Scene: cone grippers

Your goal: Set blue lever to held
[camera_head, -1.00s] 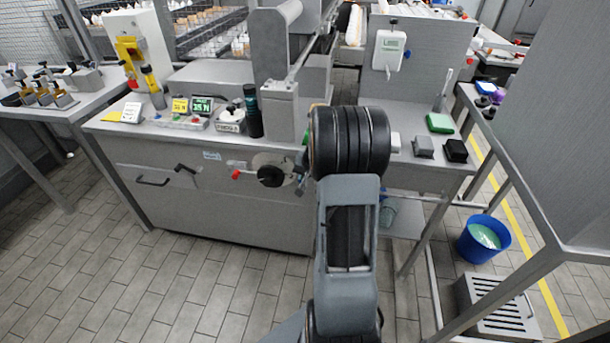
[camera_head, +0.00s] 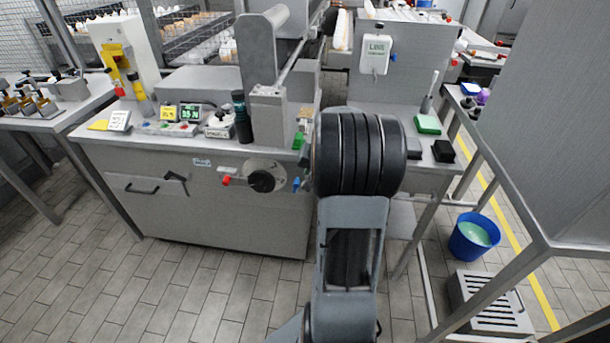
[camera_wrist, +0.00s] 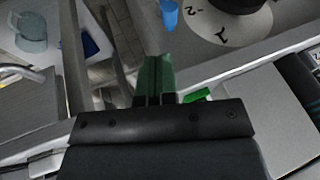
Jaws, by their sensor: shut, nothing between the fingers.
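The blue lever (camera_head: 296,184) sticks out at the right of a round grey dial plate (camera_head: 248,166) on the front of the steel cabinet. In the wrist view the blue lever (camera_wrist: 169,14) is at the top, beside the dial plate (camera_wrist: 213,35) with its printed marks. My gripper (camera_wrist: 155,62) is shut and empty; its dark green fingers point toward the lever, with a gap in the picture between them. In the head view my arm hides the gripper.
A black knob (camera_head: 262,181) sits on the dial, and a red lever (camera_head: 226,181) is at its left. A blue bucket (camera_head: 474,237) and a grey slotted box (camera_head: 490,304) stand on the floor at the right. The floor before the cabinet is clear.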

